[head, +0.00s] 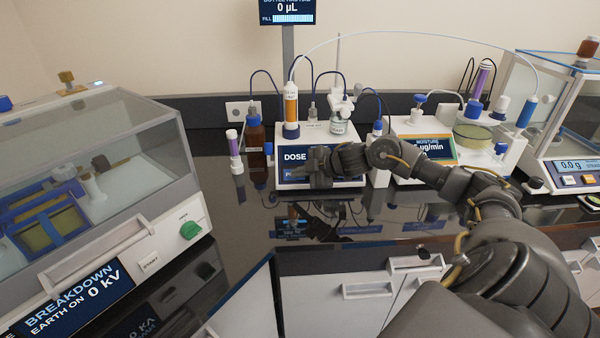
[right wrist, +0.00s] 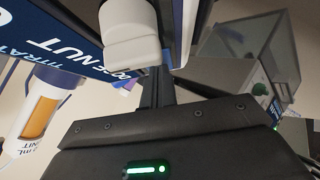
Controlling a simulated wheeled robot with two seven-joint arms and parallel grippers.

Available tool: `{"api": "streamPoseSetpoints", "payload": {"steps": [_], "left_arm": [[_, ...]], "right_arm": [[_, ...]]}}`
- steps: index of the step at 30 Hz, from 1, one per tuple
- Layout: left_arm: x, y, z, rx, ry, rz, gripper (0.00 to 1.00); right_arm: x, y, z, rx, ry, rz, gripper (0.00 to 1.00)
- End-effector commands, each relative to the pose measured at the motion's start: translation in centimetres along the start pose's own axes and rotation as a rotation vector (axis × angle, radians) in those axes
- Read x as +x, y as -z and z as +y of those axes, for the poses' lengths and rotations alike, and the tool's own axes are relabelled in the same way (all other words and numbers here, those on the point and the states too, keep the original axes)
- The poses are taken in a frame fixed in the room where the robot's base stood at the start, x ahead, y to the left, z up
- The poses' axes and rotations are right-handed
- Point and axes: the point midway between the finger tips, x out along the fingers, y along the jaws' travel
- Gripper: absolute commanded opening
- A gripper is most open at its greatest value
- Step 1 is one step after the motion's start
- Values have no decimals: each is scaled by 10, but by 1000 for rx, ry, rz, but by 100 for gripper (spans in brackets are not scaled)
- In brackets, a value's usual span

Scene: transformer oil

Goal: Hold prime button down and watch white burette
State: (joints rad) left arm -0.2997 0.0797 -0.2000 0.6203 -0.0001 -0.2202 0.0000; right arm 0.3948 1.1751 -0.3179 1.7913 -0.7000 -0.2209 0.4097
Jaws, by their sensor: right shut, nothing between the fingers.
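The dosing unit (head: 293,155) is a white box with a dark blue front panel marked DOSE, on the black bench. A second line of panel lettering, starting with P, is mostly hidden by my right gripper (head: 316,168), so I cannot make out the prime button. The gripper is shut and empty, its tips right at the panel; contact cannot be told. The burette (head: 291,103) stands upright on the unit, with a white top, orange middle and blue base. It shows tilted in the right wrist view (right wrist: 37,117). The display (head: 288,10) above reads 0 µL. My left gripper is out of view.
The breakdown tester (head: 105,190), with a clear lid, fills the left side. A moisture unit (head: 440,150) stands right of the dosing unit, and a balance (head: 575,172) at far right. A brown bottle (head: 255,140) stands close left of the dosing unit. Bench in front is clear.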

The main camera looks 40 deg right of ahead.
Motion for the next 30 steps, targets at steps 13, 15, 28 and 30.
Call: {"api": "streamPoseSetpoints", "payload": {"steps": [13, 15, 28, 30], "left_arm": [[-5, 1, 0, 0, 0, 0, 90], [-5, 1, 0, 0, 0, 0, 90], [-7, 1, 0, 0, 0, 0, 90], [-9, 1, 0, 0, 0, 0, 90]], "right_arm": [[0, -2, -4, 2, 10, -9, 0], [0, -2, -4, 2, 10, -9, 0], [-1, -2, -4, 2, 8, -8, 0], [-1, -1, -3, 2, 8, -8, 0]]}}
